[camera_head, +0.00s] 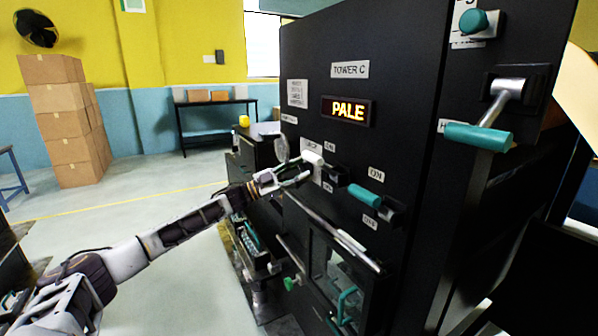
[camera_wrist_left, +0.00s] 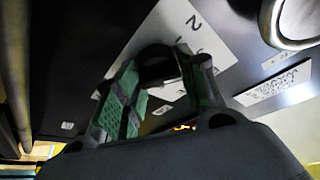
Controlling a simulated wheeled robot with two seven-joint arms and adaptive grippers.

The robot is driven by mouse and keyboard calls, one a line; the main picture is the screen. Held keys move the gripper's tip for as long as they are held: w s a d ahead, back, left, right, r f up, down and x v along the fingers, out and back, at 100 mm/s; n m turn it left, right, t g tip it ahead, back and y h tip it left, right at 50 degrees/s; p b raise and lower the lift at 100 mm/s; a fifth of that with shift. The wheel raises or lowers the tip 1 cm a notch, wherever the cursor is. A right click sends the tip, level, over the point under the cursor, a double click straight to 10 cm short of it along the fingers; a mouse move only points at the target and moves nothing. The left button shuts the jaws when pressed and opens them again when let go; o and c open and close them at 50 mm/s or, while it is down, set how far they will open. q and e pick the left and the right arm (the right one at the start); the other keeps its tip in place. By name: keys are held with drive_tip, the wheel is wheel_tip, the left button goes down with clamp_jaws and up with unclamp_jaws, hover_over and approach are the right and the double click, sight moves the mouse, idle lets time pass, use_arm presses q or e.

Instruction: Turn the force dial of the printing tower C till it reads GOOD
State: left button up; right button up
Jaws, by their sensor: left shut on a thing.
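Tower C (camera_head: 345,69) is a tall black panel with a white TOWER C label. Its lit display (camera_head: 347,111) reads PALE. My left gripper (camera_head: 306,167) reaches in from the left and is shut on the force dial at the lower left of the panel. In the left wrist view, the two fingers (camera_wrist_left: 167,95) with green pads stand on either side of the dark dial (camera_wrist_left: 157,62), in front of a white scale plate (camera_wrist_left: 178,38) with digits. The fingers hide part of the dial and plate, so the setting cannot be read. My right gripper is not in view.
A teal-handled lever (camera_head: 366,196) marked ON sits right of the dial. A larger teal lever (camera_head: 478,137) and a teal knob (camera_head: 474,20) are on the right side. Below is a framed door (camera_head: 332,262). Stacked cartons (camera_head: 65,120) stand far left; the floor between is clear.

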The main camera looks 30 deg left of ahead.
use_arm(q)
drive_tip(key=shift+m+g, duration=0.6)
drive_tip(key=shift+m, duration=0.9)
drive_tip(key=o, duration=1)
drive_tip(key=shift+a, duration=0.1)
drive_tip(key=shift+v, duration=5.9)
drive_tip(key=shift+w+f, duration=0.1)
